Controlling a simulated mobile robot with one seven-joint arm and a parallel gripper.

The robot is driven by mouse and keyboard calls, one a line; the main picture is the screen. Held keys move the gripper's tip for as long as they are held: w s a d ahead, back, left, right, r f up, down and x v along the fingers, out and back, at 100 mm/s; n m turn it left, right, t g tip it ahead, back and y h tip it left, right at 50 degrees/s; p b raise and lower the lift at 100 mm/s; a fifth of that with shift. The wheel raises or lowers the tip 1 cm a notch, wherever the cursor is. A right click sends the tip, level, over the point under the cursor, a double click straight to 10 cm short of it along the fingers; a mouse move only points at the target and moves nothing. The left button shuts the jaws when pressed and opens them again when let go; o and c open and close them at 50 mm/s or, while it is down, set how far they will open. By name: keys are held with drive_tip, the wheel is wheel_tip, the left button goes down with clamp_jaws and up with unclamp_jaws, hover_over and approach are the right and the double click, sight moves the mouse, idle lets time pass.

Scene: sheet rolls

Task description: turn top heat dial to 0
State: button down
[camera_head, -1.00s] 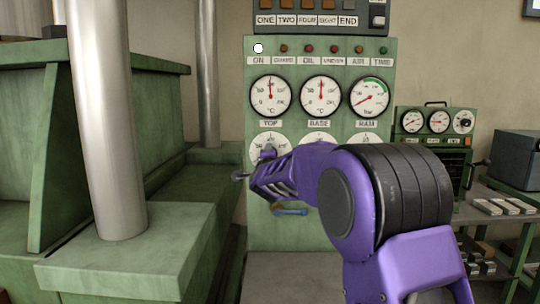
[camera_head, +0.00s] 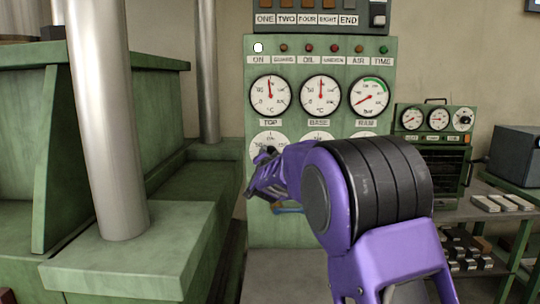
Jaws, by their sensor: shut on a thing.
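The top heat dial (camera_head: 265,140) is a white round scale on the green control panel (camera_head: 255,225), below the gauge labelled TOP. Only its upper part shows; my purple arm and gripper hide the rest. My gripper (camera_head: 262,155) is at the dial's centre, shut on its knob, which is mostly hidden behind the fingers. The number at which the knob points cannot be read. The TOP gauge (camera_head: 270,97) above has its red needle pointing nearly straight up.
The BASE gauge (camera_head: 321,96) and RAM gauge (camera_head: 369,97) sit to the right, with partly covered dials below them. A steel column (camera_head: 108,130) and green press stand at left. A shelf with metal blocks (camera_head: 500,203) is at right.

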idle(0.4)
drive_tip(key=shift+c, duration=1.4)
unclamp_jaws()
drive_tip(key=shift+s, duration=0.1)
drive_tip(key=s+b, duration=0.1)
drive_tip(key=s, duration=1.6)
drive_tip(key=shift+s, duration=0.15)
drive_tip(key=shift+d+r, duration=0.1)
